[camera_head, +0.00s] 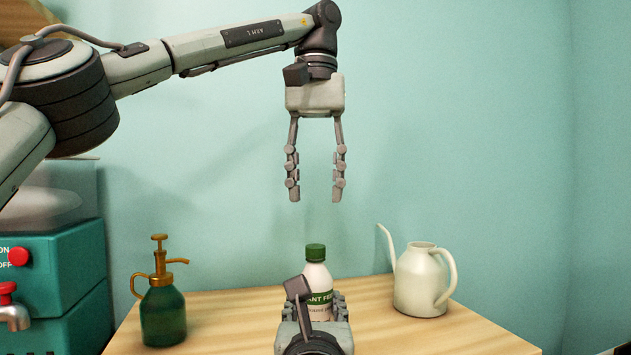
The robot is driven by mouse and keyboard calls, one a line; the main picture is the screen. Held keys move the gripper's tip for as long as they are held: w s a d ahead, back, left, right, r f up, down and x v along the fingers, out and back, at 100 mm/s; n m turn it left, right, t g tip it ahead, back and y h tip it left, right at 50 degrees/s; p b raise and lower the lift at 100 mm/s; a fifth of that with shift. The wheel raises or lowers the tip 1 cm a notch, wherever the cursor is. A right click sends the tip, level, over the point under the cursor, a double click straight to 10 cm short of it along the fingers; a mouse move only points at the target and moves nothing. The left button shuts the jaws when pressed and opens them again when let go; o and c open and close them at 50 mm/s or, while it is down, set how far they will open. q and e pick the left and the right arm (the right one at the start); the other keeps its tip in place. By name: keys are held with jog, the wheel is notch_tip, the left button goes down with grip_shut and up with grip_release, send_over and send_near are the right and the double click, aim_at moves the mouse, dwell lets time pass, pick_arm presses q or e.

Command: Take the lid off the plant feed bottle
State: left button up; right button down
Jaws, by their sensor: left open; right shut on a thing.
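The plant feed bottle (319,277) is white with a green label and stands upright at the middle of the wooden table. Its green lid (315,252) is on top. My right gripper (318,305) comes in from the bottom of the view and is shut on the bottle's body; the gripper hides the bottle's lower part. My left gripper (315,196) hangs above the lid, pointing down, with its two fingers apart and nothing between them. There is a clear gap between its fingertips and the lid.
A green spray bottle (163,312) with a brass pump stands on the wooden table (232,318) at left. A cream watering can (421,280) stands at right. A teal machine (62,275) with a red knob is at the far left. The wall is behind.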

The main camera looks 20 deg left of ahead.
aim_at(315, 246)
pick_arm(q)
jog(key=shift+f, duration=4)
jog(key=shift+c, duration=0.5)
